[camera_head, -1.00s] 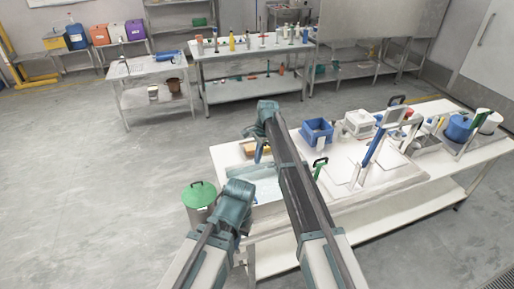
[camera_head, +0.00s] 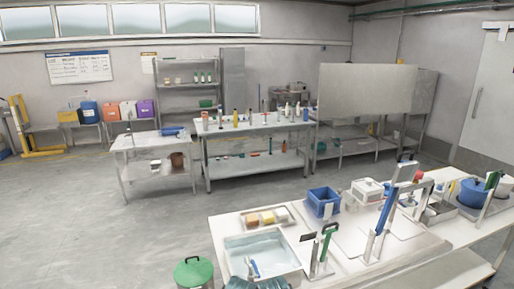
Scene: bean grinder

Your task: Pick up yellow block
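The yellow block (camera_head: 267,217) lies among a small row of blocks at the back left of the near table, above the tray of clear pale-blue liquid or glass. An orange block (camera_head: 251,220) is to its left and a pale cream block (camera_head: 282,214) to its right. Teal parts of my arms show only at the bottom edge, well apart from the blocks. A small blue and white piece stands in front of the tray there; I cannot tell whether it is a gripper finger. Neither gripper's opening can be made out, and nothing touches the yellow block.
The shallow tray (camera_head: 285,252) lies in front of the blocks. A blue basket (camera_head: 323,203) and a stand with a green-handled tool (camera_head: 327,237) are to the right. A green-lidded bin (camera_head: 194,272) stands on the floor at left. Open floor lies beyond.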

